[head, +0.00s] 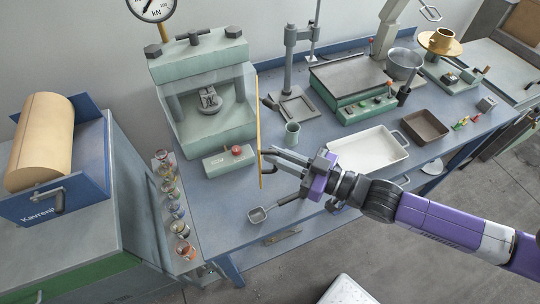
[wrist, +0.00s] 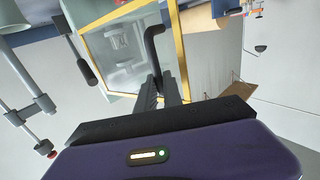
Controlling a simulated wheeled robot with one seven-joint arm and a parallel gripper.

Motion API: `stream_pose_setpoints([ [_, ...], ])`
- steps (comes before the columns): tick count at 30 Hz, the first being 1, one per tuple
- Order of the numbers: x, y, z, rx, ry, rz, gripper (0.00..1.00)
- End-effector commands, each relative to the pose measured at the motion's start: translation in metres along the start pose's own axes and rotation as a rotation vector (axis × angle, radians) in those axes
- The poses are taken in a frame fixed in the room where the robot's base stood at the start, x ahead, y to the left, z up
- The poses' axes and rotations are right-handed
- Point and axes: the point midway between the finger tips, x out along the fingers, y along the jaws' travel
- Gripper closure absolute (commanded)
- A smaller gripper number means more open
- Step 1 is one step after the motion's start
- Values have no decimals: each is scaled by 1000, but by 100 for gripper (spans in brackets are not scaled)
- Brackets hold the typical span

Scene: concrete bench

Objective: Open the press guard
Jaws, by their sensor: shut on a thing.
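The press (head: 202,95) is a pale green machine at the back left of the bench. Its guard (head: 259,130) is a clear panel in a yellow frame, seen nearly edge-on at the press's right front. It stands swung out from the front, leaving the press opening in view. In the wrist view the guard's yellow frame (wrist: 180,48) and clear pane fill the upper middle. The black guard handle (wrist: 152,42) runs down between my fingers. My gripper (head: 266,157) is shut on this handle; the fingers hide part of it.
A green control box with a red button (head: 236,150) sits before the press. A green cup (head: 292,133) stands close behind my gripper. A small scoop (head: 258,214) lies in front, and a white tray (head: 366,150) lies right, behind my arm. Several jars line the left edge.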

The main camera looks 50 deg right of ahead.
Motion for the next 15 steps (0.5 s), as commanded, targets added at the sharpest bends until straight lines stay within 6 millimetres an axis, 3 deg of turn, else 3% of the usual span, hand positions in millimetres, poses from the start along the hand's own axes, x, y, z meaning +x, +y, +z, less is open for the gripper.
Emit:
stream_pose_setpoints([
  [1, -1, 5, -11, -5, 21, -9, 100],
  [15, -8, 13, -11, -1, 25, -52, 100],
])
